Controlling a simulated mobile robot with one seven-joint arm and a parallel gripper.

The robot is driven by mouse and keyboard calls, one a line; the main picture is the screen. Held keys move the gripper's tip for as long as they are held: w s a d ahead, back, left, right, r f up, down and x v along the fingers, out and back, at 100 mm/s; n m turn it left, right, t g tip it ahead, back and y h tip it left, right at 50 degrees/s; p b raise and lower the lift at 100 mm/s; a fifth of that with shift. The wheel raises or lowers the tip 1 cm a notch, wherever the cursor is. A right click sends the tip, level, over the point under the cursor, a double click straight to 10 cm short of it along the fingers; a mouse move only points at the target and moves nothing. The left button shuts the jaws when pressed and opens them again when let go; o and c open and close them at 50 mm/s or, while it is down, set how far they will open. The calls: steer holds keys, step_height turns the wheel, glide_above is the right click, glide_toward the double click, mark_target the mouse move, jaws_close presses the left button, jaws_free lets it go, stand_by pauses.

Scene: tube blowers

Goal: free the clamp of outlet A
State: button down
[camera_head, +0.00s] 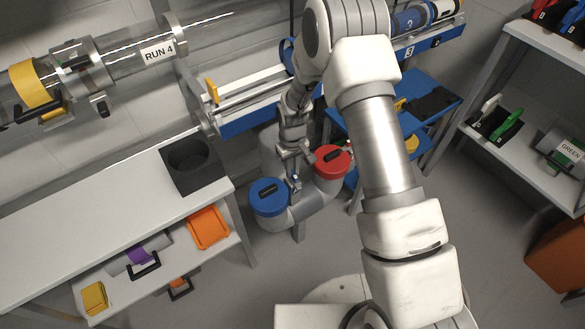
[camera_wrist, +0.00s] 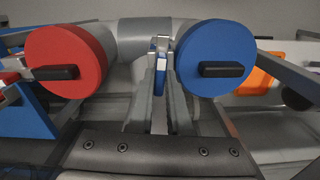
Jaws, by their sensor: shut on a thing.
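My gripper (camera_wrist: 160,95) is shut on a small blue and silver clamp lever (camera_wrist: 160,62) between two round capped outlets. In the wrist view the red cap (camera_wrist: 66,62) is to the left and the blue cap (camera_wrist: 215,60) to the right, close beside the lever. In the head view my gripper (camera_head: 294,165) reaches down between the blue cap (camera_head: 268,196) and the red cap (camera_head: 332,160), with the lever (camera_head: 295,182) at its tips. Both caps have black handles. I see no letter on either outlet. The clamp's far side is hidden.
A white bench (camera_head: 90,230) with a black square holder (camera_head: 192,163) stands at the left. A clear tube labelled RUN 4 (camera_head: 158,52) runs above it. A blue shelf (camera_head: 385,150) is close behind the red outlet. White shelves (camera_head: 535,145) stand at the right.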

mark_target(293, 172)
steer(key=shift+n, duration=0.6)
steer(key=c, duration=0.9)
jaws_free()
steer(key=shift+o, duration=0.2)
step_height(293, 172, up, 18)
steer(key=p, duration=0.5)
steer(key=shift+f, duration=0.25)
